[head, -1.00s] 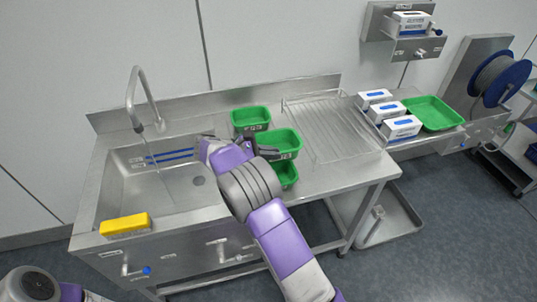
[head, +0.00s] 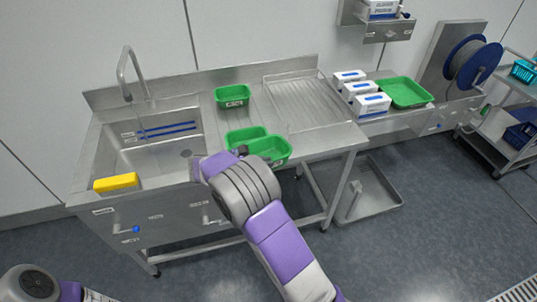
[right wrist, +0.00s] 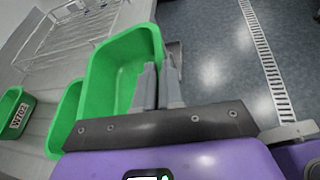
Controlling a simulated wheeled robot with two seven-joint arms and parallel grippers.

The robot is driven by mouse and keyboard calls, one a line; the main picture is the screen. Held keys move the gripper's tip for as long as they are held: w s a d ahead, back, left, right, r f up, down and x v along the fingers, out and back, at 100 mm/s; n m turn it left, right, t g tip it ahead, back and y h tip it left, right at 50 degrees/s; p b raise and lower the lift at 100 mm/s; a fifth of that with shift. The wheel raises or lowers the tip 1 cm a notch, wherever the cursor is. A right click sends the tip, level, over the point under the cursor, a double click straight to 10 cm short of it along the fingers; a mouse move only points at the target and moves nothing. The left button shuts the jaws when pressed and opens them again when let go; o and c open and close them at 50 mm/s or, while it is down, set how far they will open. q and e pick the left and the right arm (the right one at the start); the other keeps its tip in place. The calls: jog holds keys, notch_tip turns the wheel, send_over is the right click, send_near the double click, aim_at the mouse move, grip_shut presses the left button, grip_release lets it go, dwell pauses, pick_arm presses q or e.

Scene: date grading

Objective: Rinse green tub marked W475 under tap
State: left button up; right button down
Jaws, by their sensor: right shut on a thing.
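My right gripper (right wrist: 160,88) is shut on the near wall of a green tub (right wrist: 123,62), one finger on each side. In the head view this tub (head: 281,157) is at the front of the steel worktop, partly hidden by my arm; its label is too small to read. A second green tub (head: 240,134) is directly beside it, to the left. A third green tub (head: 234,94) stands farther back; its label seems to read W702 in the right wrist view (right wrist: 15,115). The tap (head: 126,72) arches over the sink (head: 160,160) at left. My left gripper is out of view.
A yellow block (head: 116,182) lies on the sink's front rim. A wire rack (head: 310,100) stands right of the tubs. White boxes (head: 371,105) and a green tray (head: 404,93) are farther right. The sink basin looks clear.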

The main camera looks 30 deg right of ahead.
jog(key=s+a+f+n+t+y, duration=0.3)
jog(key=s+a+f+n+t, duration=0.4)
jog(key=a, duration=0.4)
notch_tip(320, 180, down, 2)
jog(key=shift+s+a+f+n+t, duration=0.25)
jog(key=shift+s+a+n+t, duration=0.15)
jog(key=shift+n+t, duration=0.3)
jog(key=shift+w+d, duration=0.1)
